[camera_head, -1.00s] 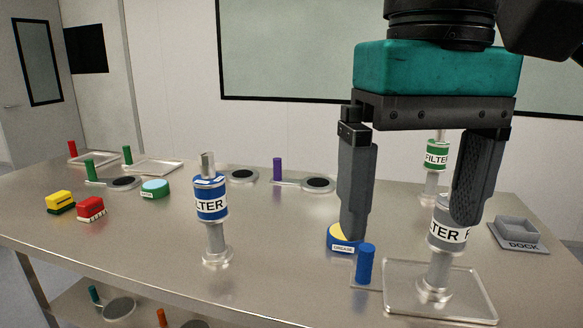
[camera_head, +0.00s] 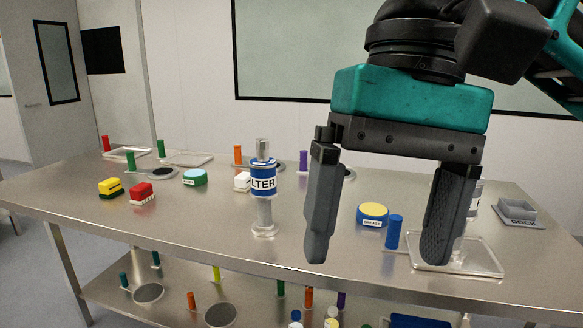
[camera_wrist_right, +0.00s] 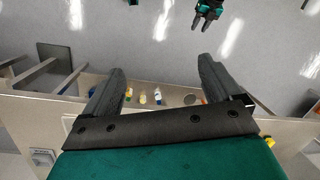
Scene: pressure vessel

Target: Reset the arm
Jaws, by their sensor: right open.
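My right gripper (camera_head: 375,260) hangs fingers down over the front right part of the steel table (camera_head: 190,222). It is open, and nothing shows held between its fingers; it also shows in the right wrist view (camera_wrist_right: 162,66). Its right finger covers most of a filter post standing on a clear tray (camera_head: 485,262). A small teal and black gripper (camera_wrist_right: 203,14), probably my left one, shows at the top of the right wrist view, too small to judge its jaws. It is not in the head view.
A blue-labelled filter (camera_head: 263,182) stands upright left of my right gripper. A yellow-topped grease tin (camera_head: 373,214) and a blue peg (camera_head: 393,232) appear between the fingers. A grey dock (camera_head: 517,211) sits at the right. The lower shelf holds several pegs and discs.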

